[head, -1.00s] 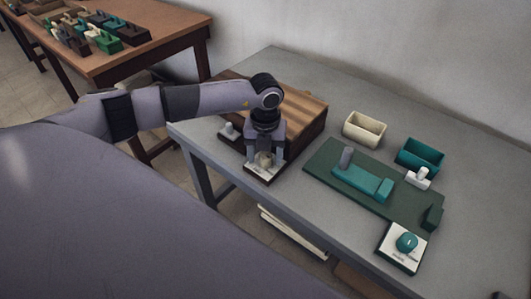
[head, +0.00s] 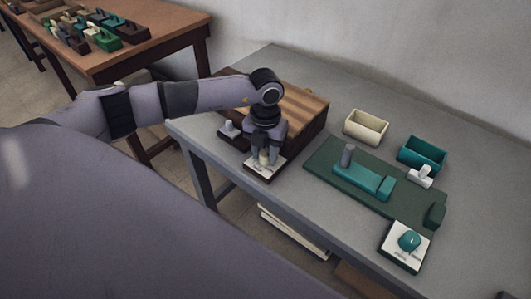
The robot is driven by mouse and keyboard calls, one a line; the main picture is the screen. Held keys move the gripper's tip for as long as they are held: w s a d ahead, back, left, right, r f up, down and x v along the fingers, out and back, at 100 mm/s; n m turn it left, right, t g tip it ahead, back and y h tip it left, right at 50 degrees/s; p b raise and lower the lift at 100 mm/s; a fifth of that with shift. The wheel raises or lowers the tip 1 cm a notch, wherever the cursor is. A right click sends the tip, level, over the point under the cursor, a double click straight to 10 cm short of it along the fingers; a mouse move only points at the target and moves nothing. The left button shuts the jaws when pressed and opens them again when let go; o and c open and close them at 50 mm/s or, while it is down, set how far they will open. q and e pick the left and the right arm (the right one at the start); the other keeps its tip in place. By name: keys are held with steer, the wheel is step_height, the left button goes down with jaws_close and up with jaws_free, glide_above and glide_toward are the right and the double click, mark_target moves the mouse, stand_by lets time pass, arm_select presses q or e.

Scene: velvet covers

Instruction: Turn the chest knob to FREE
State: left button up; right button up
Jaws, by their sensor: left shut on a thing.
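The chest (head: 306,103) is a dark wooden box with a striped brown lid, at the back left of the grey table. Its knob (head: 264,157) is pale and stands on a small white plate (head: 260,172) with a dark base in front of the chest. My left gripper (head: 265,152) points down over this plate and is shut on the knob. The fingers hide part of the knob and plate, and the plate's markings are too small to read. My right gripper is not in view.
A small grey peg on a dark block (head: 228,130) stands just left of the gripper. To the right are a green board (head: 325,163) with teal parts, a cream bin (head: 366,127), a teal bin (head: 421,154) and a teal knob (head: 409,241) on a white plate.

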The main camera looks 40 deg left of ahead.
arm_select(q)
steer(key=m+b, duration=0.2)
steer(key=m, duration=0.2)
steer(key=shift+f+m, duration=0.1)
steer(key=shift+m, duration=0.3)
steer(key=m+b, duration=0.2)
steer(key=m, duration=0.2)
steer(key=shift+a, duration=0.1)
steer(key=m+b, duration=0.1)
steer(key=m, duration=0.2)
steer(key=shift+m+b, duration=0.45)
steer(key=shift+m, duration=1.05)
steer(key=o, duration=1)
steer(key=shift+o, duration=0.2)
